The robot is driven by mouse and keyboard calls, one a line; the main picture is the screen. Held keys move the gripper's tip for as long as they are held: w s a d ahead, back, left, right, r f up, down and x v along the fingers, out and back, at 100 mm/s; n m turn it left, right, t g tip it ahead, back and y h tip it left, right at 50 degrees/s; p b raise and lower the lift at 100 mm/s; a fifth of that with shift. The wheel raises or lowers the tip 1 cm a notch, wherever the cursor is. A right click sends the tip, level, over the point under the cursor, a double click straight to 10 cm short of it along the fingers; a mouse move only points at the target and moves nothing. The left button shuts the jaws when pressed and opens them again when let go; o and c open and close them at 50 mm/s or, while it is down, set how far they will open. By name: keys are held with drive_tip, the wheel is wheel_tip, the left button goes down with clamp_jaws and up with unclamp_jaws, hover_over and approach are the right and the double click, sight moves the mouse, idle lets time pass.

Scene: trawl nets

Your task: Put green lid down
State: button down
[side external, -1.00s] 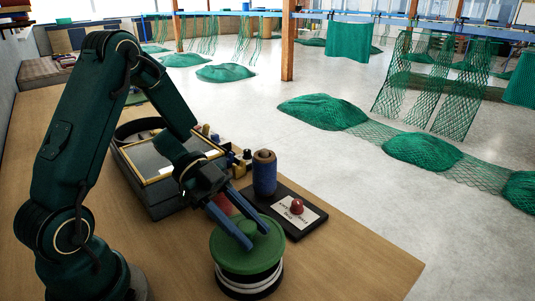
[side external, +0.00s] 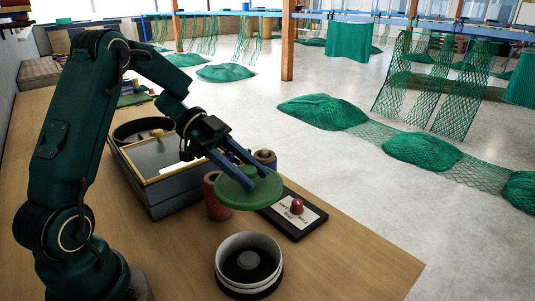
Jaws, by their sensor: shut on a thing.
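The green lid (side external: 248,191) is a flat round disc, held in the air in the side external view. My gripper (side external: 257,178) has its blue fingers shut on the top of the lid. The lid is above and behind the round black-and-white container (side external: 249,266), apart from it. That container stands open on the table, with a dark round shape in its middle. The lid partly hides the dark board behind it.
A red spool (side external: 215,200) and a blue spool (side external: 265,158) stand close by. A glass-topped case (side external: 158,160) is to the left. The wooden table (side external: 345,262) is bare at front right.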

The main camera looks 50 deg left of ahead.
drive_tip(key=w+d+f+n+t, duration=0.1)
drive_tip(key=w+d+n+t, duration=0.1)
drive_tip(key=w+d, duration=0.65)
drive_tip(key=n+t+y, duration=0.1)
drive_tip(key=n+y, duration=0.1)
hover_over(346, 255)
wheel_tip(346, 255, down, 2)
drive_tip(key=shift+t, duration=0.3)
drive_tip(key=shift+f, duration=4.85)
drive_tip(key=shift+f, duration=0.15)
drive_tip(key=shift+c, duration=2.4)
unclamp_jaws()
